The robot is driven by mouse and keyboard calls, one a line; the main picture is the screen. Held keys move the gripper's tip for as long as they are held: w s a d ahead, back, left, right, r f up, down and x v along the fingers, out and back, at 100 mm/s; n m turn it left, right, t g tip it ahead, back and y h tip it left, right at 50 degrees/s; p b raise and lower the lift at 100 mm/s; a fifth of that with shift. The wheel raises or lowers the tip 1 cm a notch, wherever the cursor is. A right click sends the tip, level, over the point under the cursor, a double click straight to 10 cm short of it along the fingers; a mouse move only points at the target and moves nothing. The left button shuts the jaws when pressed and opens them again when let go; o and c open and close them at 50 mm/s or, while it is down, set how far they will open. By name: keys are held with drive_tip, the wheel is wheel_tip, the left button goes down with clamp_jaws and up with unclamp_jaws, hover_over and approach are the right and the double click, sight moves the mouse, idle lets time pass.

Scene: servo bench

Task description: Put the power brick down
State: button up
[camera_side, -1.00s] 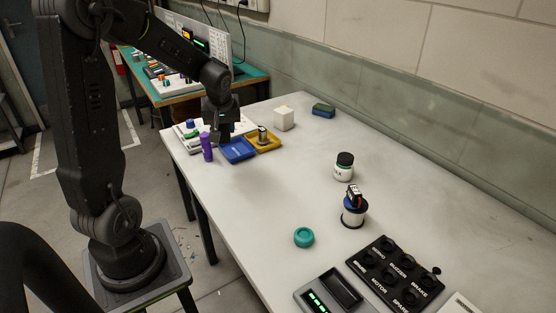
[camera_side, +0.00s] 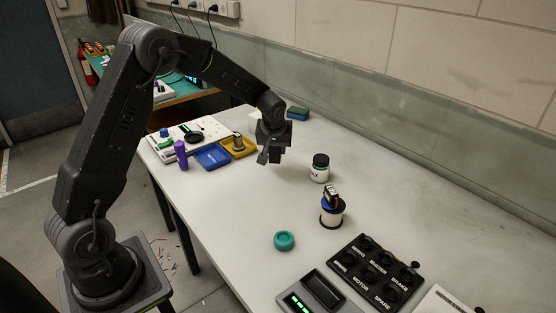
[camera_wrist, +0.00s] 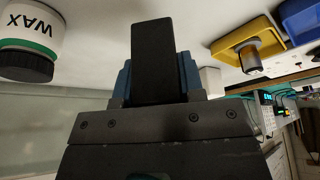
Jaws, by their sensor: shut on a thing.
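The side view does not show clearly whether the brick's underside touches the table.
The white-labelled wax jar (camera_side: 320,170) stands to the right. The yellow tray (camera_side: 246,153) with a metal cylinder and the blue tray (camera_side: 212,164) are to the left. A white block (camera_wrist: 211,82) and a blue-green block (camera_side: 298,113) lie behind.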

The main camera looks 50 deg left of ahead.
sight(278, 160)
drive_tip(key=shift+w+d+f, duration=0.25)
drive_tip(key=shift+d+f, duration=0.05)
drive_tip(key=shift+f, duration=1.95)
drive_tip(key=shift+f, duration=0.15)
drive_tip(key=o, duration=1)
